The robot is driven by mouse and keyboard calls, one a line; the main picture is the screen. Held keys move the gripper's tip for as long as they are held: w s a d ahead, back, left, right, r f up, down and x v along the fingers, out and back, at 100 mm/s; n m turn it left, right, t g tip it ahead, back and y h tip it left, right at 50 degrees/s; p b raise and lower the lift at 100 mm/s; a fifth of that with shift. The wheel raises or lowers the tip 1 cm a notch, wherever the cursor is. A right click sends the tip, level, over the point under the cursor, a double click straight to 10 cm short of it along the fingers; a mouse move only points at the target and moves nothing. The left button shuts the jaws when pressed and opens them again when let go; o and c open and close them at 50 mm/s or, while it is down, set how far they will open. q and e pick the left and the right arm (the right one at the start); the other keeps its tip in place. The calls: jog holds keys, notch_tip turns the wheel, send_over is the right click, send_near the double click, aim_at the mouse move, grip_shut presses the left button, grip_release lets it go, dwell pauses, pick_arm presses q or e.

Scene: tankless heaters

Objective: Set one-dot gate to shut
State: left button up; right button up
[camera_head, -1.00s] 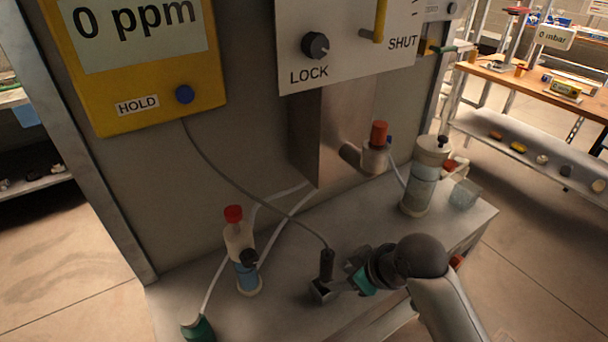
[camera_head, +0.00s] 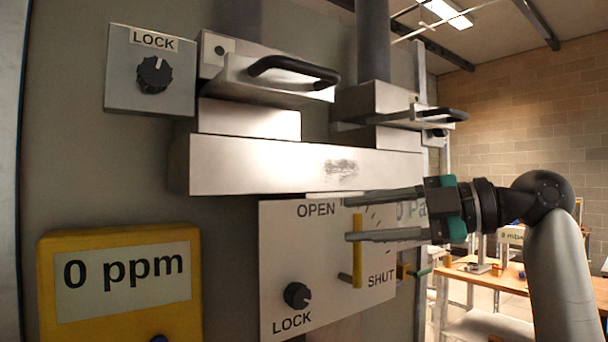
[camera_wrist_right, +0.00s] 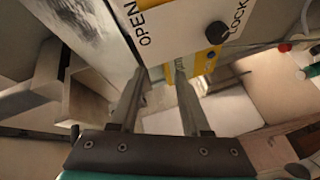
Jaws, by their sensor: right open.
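Two sliding gates with black handles sit on the pale metal duct in the head view. The left gate (camera_head: 268,90) has a plate with one visible dark dot (camera_head: 219,50) behind its handle (camera_head: 294,69). The right gate (camera_head: 385,124) has its handle (camera_head: 440,115) at its right; its plate's marking is too small to read. My right gripper (camera_head: 347,217) is open and empty, below the duct and in front of the OPEN/SHUT panel, close to the yellow lever (camera_head: 358,262). Contact with the lever is unclear. Its open fingers also show in the right wrist view (camera_wrist_right: 159,82). My left gripper is out of view.
The OPEN/SHUT panel (camera_head: 280,250) carries a LOCK knob (camera_head: 297,295). Another LOCK knob (camera_head: 154,75) is at upper left. A yellow 0 ppm meter (camera_head: 60,320) hangs at lower left. A wooden workbench (camera_head: 500,284) stands at the right, behind my arm.

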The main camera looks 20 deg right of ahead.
aim_at(314, 71)
jog(key=s+d+r+n+g+y, duration=0.25)
jog(key=s+r+n+y, duration=0.25)
jog(key=s+r+n, duration=0.65)
jog(key=w+a+r+m, duration=0.1)
jog(key=a, duration=0.3)
jog(key=w+a+r+m+p, duration=0.1)
jog(key=w+a+r, duration=0.1)
jog(key=a, duration=0.2)
jog(key=w+a+r+m+t+p, duration=0.1)
jog(key=w+a+r, duration=0.1)
jog(key=a, duration=0.3)
jog(key=shift+w+r, duration=0.15)
jog(key=shift+r, duration=0.1)
grip_shut()
dwell(0.3)
